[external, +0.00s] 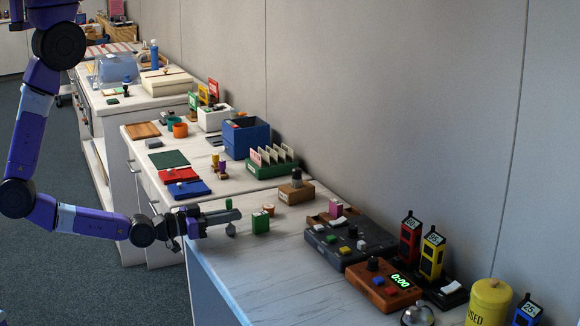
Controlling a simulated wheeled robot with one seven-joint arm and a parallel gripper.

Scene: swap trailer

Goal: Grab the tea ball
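My gripper (234,214) reaches in from the left, level and low over the near counter's left end. A small grey-green round thing (231,231) shows just below its fingertips, and a thin upright piece shows just above them. This may be the tea ball, but it is too small to be sure. I cannot tell whether the fingers touch it or how far apart they are. A green block with a pale top (261,221) stands just right of the fingertips.
A small orange-brown pot (268,210) and a wooden box with a dark knob (296,190) stand behind. A dark control panel (350,238), an orange timer box (384,285) and a yellow canister (488,302) stand to the right. The counter front (270,270) is bare.

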